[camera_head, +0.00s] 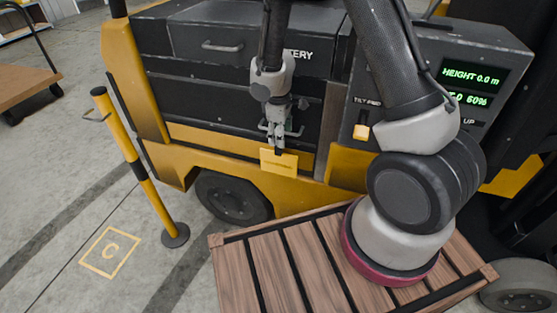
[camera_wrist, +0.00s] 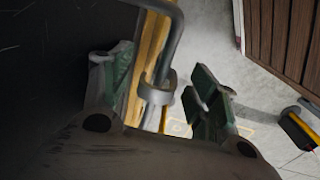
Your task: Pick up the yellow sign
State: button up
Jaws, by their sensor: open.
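The yellow sign (camera_head: 279,162) is a small flat plate in the head view. It hangs just below my gripper (camera_head: 277,130), in front of the yellow and black truck. My gripper is open and points down. In the wrist view, its green-padded fingers (camera_wrist: 160,88) stand apart on either side of a grey ring or hook (camera_wrist: 154,92) around a bent bar (camera_wrist: 172,45). The fingers hide part of this fitting in the head view. In the wrist view the sign's face cannot be made out.
The truck's dark panel (camera_head: 215,68) is close behind my gripper. A control box (camera_head: 425,85) stands to the right. A yellow and black post (camera_head: 136,160) stands at the left, near a floor square marked C (camera_head: 110,252). A slatted wooden platform (camera_head: 262,262) is in front.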

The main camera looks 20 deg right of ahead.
jog(key=shift+f, duration=0.25)
grip_shut()
jog(key=shift+r, duration=0.2)
